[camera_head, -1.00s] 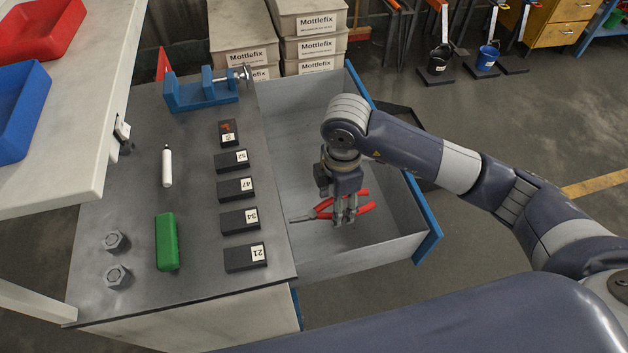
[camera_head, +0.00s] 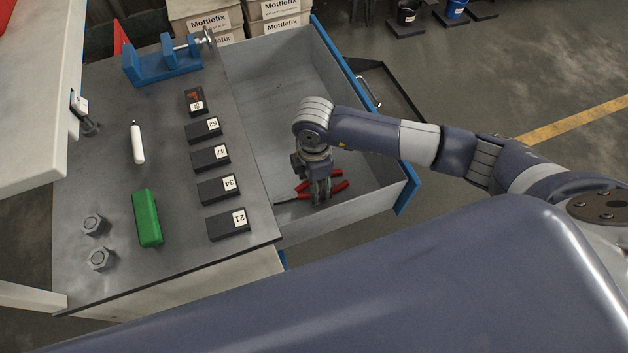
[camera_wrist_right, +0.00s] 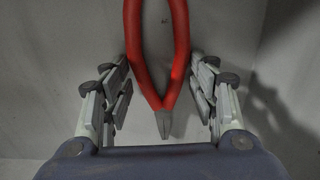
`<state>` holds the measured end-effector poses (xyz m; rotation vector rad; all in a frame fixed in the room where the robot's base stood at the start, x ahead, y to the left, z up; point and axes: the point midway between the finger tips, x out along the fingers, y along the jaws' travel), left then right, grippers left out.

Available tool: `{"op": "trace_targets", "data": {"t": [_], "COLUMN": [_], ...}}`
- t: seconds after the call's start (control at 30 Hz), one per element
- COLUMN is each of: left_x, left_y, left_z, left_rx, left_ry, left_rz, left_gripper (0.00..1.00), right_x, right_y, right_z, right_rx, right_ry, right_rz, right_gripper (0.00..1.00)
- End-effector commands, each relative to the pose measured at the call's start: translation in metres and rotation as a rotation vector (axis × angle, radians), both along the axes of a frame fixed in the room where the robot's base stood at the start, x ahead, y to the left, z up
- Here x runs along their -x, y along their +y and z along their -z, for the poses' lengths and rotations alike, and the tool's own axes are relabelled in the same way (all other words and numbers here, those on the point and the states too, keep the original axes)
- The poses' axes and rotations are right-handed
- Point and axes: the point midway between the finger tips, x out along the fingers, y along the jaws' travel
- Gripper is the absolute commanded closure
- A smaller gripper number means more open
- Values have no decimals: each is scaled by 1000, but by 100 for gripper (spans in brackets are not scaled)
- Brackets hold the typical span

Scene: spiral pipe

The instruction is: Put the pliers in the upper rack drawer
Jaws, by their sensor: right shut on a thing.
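The pliers (camera_head: 339,186) have red handles and a grey nose. They are inside the open upper drawer (camera_head: 375,207), near its front end in the head view, with the nose pointing left. My right gripper (camera_head: 320,201) reaches down into the drawer and is shut on the pliers. In the right wrist view the spread handles of the pliers (camera_wrist_right: 181,45) lie between the two fingers of my right gripper (camera_wrist_right: 163,95), nose toward the palm. Whether the pliers touch the drawer floor is hard to tell. My left gripper is out of view.
The cabinet top (camera_head: 175,190) beside the drawer holds a blue vise (camera_head: 165,65), several black numbered boxes (camera_head: 210,157), a green case (camera_head: 147,218), a white bottle (camera_head: 137,144) and two nuts (camera_head: 102,258). Mottlefix boxes (camera_head: 207,20) stand behind. The drawer is otherwise empty.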

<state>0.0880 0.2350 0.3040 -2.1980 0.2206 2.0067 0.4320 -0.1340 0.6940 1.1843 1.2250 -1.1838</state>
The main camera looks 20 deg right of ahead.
Motion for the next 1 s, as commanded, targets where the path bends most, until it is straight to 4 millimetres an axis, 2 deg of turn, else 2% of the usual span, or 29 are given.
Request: {"op": "trace_targets", "data": {"t": [0.17,0.2,0.27,0.3,0.6,0.73,0.87,1.0], "left_x": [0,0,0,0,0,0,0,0], "left_y": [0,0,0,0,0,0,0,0], "left_z": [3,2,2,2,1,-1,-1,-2], "left_rx": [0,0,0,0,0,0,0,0], "left_ry": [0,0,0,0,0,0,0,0], "left_rz": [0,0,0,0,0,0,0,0], "left_gripper": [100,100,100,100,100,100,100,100], "right_x": [0,0,0,0,0,0,-1,-1], "right_y": [0,0,0,0,0,0,1,1], "right_z": [3,3,2,2,2,-5,-25,-56], "right_rx": [-1,0,0,0,0,-1,-2,-2], "right_ry": [0,0,0,0,0,-1,-4,-5], "right_rz": [0,0,0,0,0,0,0,-1], "right_gripper": [76,41,28,26,26,26,26,26]}}
